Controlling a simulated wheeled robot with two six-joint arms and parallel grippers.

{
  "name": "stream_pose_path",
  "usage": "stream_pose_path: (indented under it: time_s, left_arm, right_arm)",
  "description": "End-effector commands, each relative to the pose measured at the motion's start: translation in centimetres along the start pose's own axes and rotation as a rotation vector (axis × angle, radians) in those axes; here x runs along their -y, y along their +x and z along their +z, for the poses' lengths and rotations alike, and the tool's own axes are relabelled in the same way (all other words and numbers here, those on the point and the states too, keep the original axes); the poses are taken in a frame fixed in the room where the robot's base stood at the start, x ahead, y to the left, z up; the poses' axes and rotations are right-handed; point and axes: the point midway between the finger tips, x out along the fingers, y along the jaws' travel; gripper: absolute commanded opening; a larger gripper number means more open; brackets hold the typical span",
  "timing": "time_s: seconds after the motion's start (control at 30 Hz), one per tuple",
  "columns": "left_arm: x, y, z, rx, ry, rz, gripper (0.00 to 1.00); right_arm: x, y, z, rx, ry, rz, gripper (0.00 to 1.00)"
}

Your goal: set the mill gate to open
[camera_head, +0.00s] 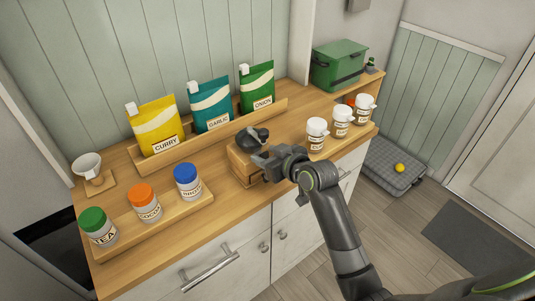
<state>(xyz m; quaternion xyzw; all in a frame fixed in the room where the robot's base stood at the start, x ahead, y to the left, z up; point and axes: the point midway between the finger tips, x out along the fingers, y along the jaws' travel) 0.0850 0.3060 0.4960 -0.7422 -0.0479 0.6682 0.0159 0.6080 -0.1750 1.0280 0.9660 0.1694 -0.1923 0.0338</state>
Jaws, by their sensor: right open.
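The mill (243,168) is a wooden box with a dark rounded top, standing near the front edge of the wooden counter. My right gripper (264,162) is at the right side of the mill, close against it, and its jaws are open. The gripper covers part of the mill's right side. I cannot make out the gate or its setting, nor whether the fingers touch the mill. My left gripper is not in view.
Curry (156,126), garlic (211,106) and onion (257,88) bags stand in a wooden rack behind the mill. Three lidded jars stand on a tray (165,221) at left. White-lidded shakers (317,134) stand at right. A green box (339,66) is at the back right.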

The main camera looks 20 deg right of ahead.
Motion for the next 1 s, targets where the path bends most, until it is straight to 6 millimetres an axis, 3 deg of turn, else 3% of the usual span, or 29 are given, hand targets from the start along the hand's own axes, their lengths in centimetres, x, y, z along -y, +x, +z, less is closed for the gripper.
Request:
stream_pose_path:
  time_s: [0.23, 0.6, 0.83, 1.0]
  left_arm:
    - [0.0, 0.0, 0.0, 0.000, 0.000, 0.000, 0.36]
    - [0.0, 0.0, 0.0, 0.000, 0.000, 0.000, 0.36]
    - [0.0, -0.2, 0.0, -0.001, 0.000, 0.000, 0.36]
    - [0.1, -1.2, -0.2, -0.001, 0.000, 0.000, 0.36]
  right_arm:
    - [0.0, 0.1, 0.0, 0.000, 0.000, 0.000, 0.47]
    - [0.0, 0.0, 0.0, 0.000, 0.000, 0.000, 0.00]
    - [0.0, -0.2, 0.0, 0.001, 0.000, 0.000, 0.00]
    - [0.0, -1.7, 0.5, 0.002, 0.001, -0.001, 0.00]
